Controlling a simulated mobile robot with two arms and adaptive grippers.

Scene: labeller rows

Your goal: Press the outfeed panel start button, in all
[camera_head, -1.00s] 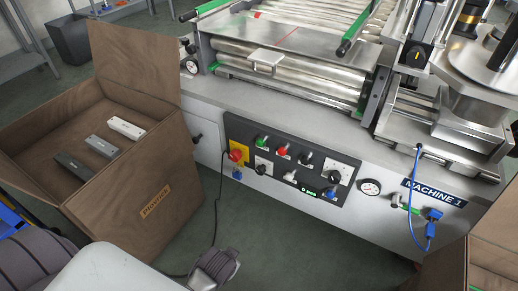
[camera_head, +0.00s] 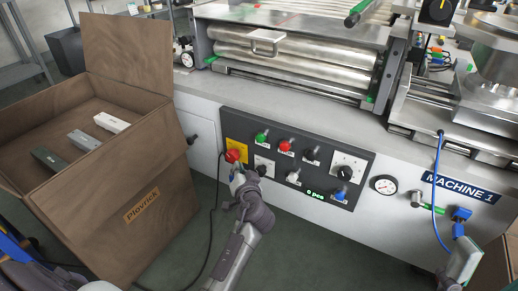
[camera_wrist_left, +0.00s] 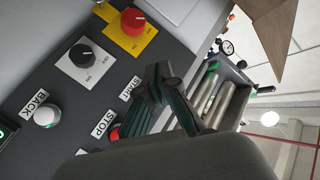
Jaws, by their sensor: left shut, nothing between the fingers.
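The outfeed panel (camera_head: 225,121) is a dark plate on the machine's front. Its green button (camera_head: 262,137) is at the upper left, beside a red button (camera_head: 285,145). My left gripper (camera_head: 238,174) is shut and empty, in front of the panel's left end. In the head view it appears below the red knob on the yellow plate, lower left of the green button. In the left wrist view my shut fingers (camera_wrist_left: 160,82) appear beside the START label (camera_wrist_left: 131,88). They and the wrist hide the green button there; the STOP label (camera_wrist_left: 103,124) shows nearby. My right gripper is not in view.
A red emergency knob (camera_head: 233,155) on a yellow plate and a black rotary knob (camera_head: 262,170) are close to my gripper. A brown box (camera_head: 150,215) with several bars stands at left. A black cable (camera_head: 213,225) hangs beside it.

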